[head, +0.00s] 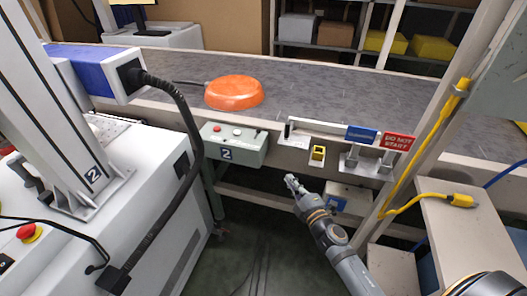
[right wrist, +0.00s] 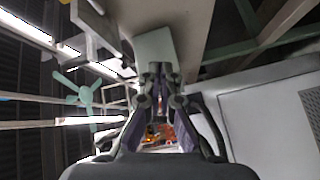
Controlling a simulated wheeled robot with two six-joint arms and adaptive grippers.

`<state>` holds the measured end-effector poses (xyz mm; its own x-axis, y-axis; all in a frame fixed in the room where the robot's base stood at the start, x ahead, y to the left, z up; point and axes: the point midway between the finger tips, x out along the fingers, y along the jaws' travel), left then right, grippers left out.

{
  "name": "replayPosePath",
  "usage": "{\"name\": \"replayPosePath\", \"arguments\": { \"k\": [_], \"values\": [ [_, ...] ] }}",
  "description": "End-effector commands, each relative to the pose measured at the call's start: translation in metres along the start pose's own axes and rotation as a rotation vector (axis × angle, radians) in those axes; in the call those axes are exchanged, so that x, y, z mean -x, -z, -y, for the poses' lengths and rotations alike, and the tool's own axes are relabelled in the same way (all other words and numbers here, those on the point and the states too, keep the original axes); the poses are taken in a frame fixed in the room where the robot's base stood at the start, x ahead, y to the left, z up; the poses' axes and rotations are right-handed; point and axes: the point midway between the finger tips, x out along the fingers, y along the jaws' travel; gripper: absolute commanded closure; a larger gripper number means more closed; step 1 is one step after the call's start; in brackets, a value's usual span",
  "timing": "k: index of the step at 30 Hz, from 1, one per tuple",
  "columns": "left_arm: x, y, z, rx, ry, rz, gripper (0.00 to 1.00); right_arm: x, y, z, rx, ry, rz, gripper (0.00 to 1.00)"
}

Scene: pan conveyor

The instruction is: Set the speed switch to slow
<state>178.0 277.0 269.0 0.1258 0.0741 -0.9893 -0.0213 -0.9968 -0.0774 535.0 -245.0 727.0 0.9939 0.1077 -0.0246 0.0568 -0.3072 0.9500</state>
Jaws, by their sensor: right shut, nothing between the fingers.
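No part reads clearly as a speed switch at this size. A grey control box (head: 235,153) marked 2, with a red and a white button on top, hangs on the conveyor's front side. My right gripper (head: 291,180) is shut and empty below the rail, apart from these parts. In the right wrist view its fingers (right wrist: 160,72) are together, with a pale box face beyond. My left gripper is out of view.
An orange round pan (head: 234,92) lies on the grey conveyor belt (head: 330,97). A red "DO NOT START" sign (head: 398,142) and a blue tag (head: 361,134) stand at the rail. A yellow cable (head: 428,199) runs along the right post. A black cable hangs at left.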

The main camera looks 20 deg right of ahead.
Motion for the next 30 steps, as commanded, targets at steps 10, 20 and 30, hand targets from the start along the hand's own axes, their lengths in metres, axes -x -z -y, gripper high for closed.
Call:
{"name": "replayPosePath", "arguments": {
  "k": [10, 20, 30],
  "values": [
    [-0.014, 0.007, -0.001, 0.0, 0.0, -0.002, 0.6, 0.004, 0.05, -0.061, 0.175, -0.145, -0.124, 1.0],
    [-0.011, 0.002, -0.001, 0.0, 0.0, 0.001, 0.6, -0.002, 0.05, -0.064, 0.171, -0.146, -0.12, 1.0],
    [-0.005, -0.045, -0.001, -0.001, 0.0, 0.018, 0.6, -0.066, 0.059, -0.073, 0.169, -0.146, -0.121, 1.0]
  ]
}}
